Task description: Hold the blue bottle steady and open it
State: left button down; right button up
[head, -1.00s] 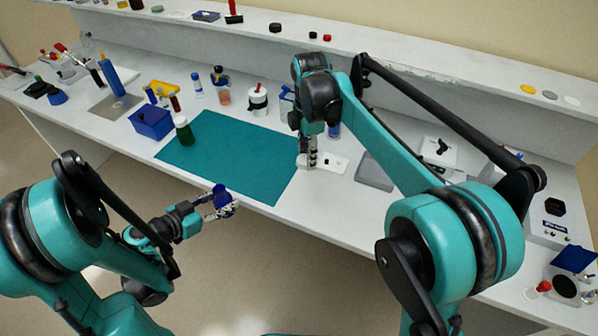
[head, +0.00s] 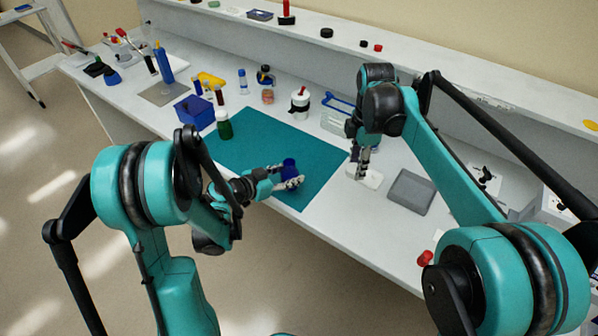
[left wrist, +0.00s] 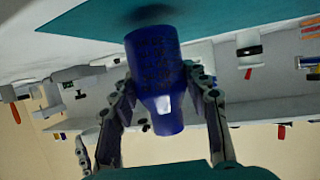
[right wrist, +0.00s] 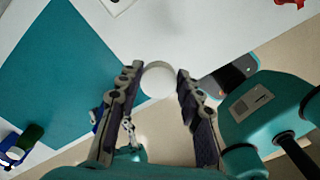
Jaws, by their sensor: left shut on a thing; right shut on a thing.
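The blue bottle (head: 289,168) is in my left gripper (head: 284,181), above the front part of the teal mat. In the left wrist view the bottle (left wrist: 155,62) sits between both fingers, its narrow blue neck pointing to the picture's bottom; no separate cap shows on the neck. My right gripper (head: 361,168) is to the right of the mat, by a small white plate. In the right wrist view its fingers (right wrist: 158,76) are shut on a white, round, lid-like piece (right wrist: 158,82), apart from the bottle. Whether this piece is the bottle's cap I cannot tell.
The teal mat (head: 240,155) is mostly clear. A green bottle (head: 224,126) and a blue box (head: 194,112) stand at its left. A white jar (head: 299,104) is behind it. A small white plate (head: 372,179) and a grey pad (head: 412,190) lie to the right.

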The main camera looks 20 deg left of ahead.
pick_arm(q)
jog(key=shift+w+d, duration=0.25)
jog(key=shift+w, duration=0.15)
pick_arm(e)
jog(key=shift+f, duration=0.1)
pick_arm(q)
jog(key=b+x, duration=0.1)
jog(key=x, duration=0.2)
jog(key=shift+w+d+r, duration=0.1)
jog(key=shift+r, duration=0.05)
pick_arm(e)
jog(key=shift+f, duration=0.55)
pick_arm(q)
jog(key=shift+f, duration=0.35)
pick_arm(e)
jog(key=shift+f, duration=0.15)
pick_arm(q)
jog(key=shift+f+b, duration=0.15)
jog(key=shift+b, duration=0.3)
pick_arm(e)
jog(key=shift+f, duration=0.2)
pick_arm(q)
jog(key=c, duration=0.8)
grip_release()
jog(key=shift+o, duration=0.2)
pick_arm(e)
jog(key=shift+r, duration=0.1)
